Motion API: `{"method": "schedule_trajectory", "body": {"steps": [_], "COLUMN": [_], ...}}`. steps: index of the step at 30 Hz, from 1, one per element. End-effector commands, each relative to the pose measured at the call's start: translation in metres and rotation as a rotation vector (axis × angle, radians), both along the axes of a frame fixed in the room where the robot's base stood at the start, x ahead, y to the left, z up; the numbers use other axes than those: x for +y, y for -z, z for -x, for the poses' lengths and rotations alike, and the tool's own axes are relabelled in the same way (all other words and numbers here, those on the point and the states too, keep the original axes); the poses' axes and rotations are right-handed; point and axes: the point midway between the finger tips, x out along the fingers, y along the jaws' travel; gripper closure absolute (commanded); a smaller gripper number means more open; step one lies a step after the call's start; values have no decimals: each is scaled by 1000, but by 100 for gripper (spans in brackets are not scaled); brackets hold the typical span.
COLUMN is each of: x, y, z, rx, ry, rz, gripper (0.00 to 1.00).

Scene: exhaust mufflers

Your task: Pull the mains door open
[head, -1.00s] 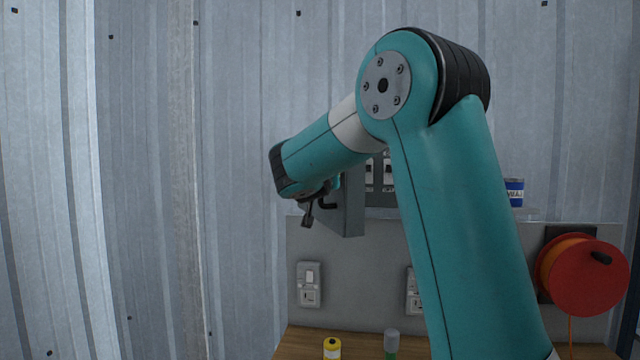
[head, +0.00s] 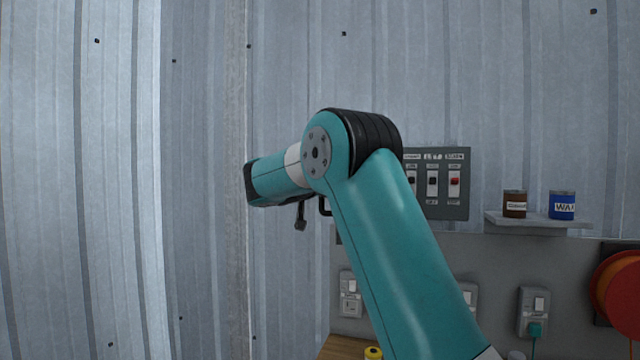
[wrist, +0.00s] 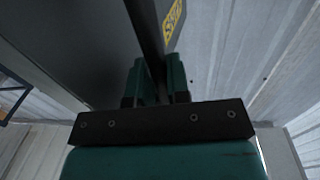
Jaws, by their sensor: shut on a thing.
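In the wrist view the dark grey door (wrist: 75,45) with a yellow label (wrist: 173,22) fills the upper left. A dark bar handle (wrist: 146,35) runs down between the green fingers of my gripper (wrist: 157,80). The gripper is shut on this handle. In the head view my arm hides most of the door. The grip itself does not show clearly there.
A small shelf (head: 538,222) holds a brown tin (head: 514,204) and a blue tin (head: 562,205). Sockets (head: 350,296) line the grey panel below the box. A red reel (head: 622,295) hangs at the right. The corrugated wall at the left is bare.

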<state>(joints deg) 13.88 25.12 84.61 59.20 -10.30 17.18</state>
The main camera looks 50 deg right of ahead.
Motion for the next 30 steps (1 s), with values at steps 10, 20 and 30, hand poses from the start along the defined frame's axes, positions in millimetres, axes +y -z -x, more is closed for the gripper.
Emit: {"method": "schedule_trajectory", "body": {"steps": [10,20,30], "x": [-1,8,78], "y": [-1,0,4], "z": [0,0,21], "rx": [0,-1,-3], "ry": [2,-5,-11], "rz": [3,3,2], "gripper": [59,59,59]}}
